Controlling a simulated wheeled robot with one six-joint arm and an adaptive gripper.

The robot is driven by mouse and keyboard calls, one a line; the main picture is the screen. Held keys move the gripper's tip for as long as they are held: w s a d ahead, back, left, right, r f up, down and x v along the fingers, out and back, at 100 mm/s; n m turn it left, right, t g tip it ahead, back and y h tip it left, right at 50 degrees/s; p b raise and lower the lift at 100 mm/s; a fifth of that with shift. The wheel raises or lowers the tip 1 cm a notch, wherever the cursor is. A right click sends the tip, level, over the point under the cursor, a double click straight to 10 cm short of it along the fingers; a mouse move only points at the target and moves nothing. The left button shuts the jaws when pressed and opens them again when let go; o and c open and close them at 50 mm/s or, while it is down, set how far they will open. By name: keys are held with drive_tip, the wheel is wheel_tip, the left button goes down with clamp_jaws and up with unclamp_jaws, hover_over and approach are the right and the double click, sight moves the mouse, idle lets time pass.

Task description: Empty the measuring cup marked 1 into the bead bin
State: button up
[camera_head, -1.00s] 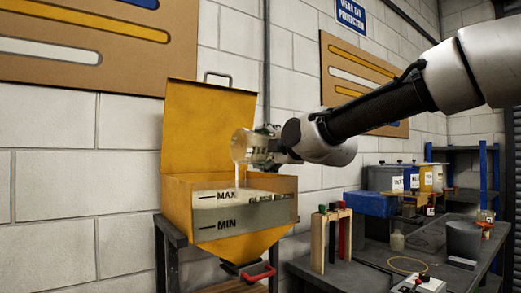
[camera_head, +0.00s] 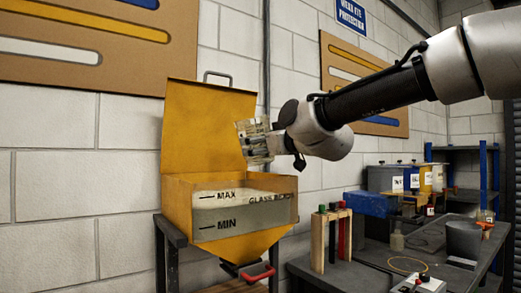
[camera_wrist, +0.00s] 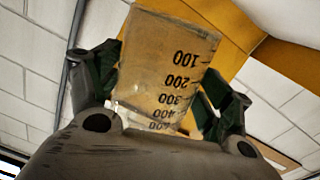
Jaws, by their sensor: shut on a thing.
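My gripper (camera_head: 270,143) is shut on a clear measuring cup (camera_head: 250,139) and holds it, tilted, above the bead bin (camera_head: 179,211). The bin is yellow, with its lid up and a front window marked MAX, MIN and a partly readable GLASS label. Pale beads show behind the window, around the MAX line. In the wrist view, the cup (camera_wrist: 165,62) sits between my two dark green fingers (camera_wrist: 163,90), its printed scale facing the camera. No falling stream shows. I cannot see a mark 1 on the cup, nor tell whether any beads remain inside.
The raised lid (camera_head: 205,125) stands just behind the cup. A red handle (camera_head: 257,273) juts out under the bin. To the right, a bench (camera_head: 345,273) carries a rack with coloured tops (camera_head: 319,240), a dark bucket (camera_head: 463,240) and a small bottle (camera_head: 397,241).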

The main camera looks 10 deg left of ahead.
idle(0.3)
drive_tip(key=shift+s+d+r+m, duration=0.5)
drive_tip(key=shift+s+d+m, duration=0.15)
drive_tip(key=shift+d+m, duration=0.15)
drive_tip(key=shift+s+d+r+m, duration=0.5)
drive_tip(key=shift+s+d+m, duration=0.2)
drive_tip(key=shift+m, duration=0.1)
